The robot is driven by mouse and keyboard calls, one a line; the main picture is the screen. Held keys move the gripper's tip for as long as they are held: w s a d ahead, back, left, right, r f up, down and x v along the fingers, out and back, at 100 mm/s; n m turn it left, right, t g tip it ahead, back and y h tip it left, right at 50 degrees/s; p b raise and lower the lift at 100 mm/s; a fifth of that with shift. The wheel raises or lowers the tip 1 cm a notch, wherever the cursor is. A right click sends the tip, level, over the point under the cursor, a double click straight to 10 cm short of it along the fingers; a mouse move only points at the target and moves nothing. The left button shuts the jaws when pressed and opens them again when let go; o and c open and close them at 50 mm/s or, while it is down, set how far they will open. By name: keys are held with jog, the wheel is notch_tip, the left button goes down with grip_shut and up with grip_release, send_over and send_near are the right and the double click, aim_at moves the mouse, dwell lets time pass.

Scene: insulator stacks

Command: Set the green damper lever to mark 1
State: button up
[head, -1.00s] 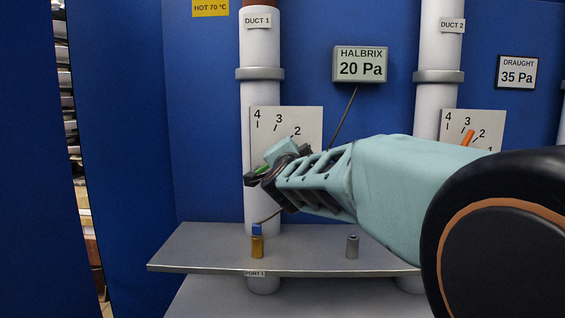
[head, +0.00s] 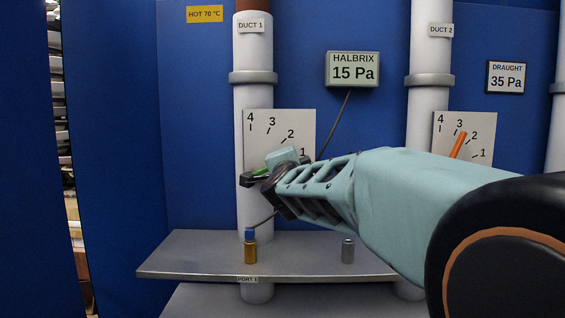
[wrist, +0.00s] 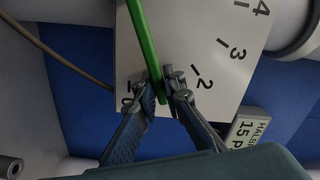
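The green damper lever (wrist: 147,45) crosses the white scale plate (wrist: 190,35) in the wrist view. My gripper (wrist: 162,84) has one finger on each side of the lever near its end and appears closed on it. Marks 2, 3 and 4 are clear to the right of the lever; 0 is partly covered by the left finger. Mark 1 is hidden behind the fingers there. In the head view the plate (head: 295,125) shows marks 4 to 1, and only a bit of green shows by my gripper (head: 256,176). The lever's exact reading is hidden.
The HALBRIX display (head: 353,69) reads 15 Pa. A grey shelf (head: 190,255) below holds a brass cylinder (head: 250,252) with a blue top and a grey cylinder (head: 348,250).

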aim_at(288, 119)
jog(key=o, duration=0.4)
jog(key=shift+c, duration=0.2)
jog(key=shift+r, duration=5)
jog(key=shift+c, duration=0.6)
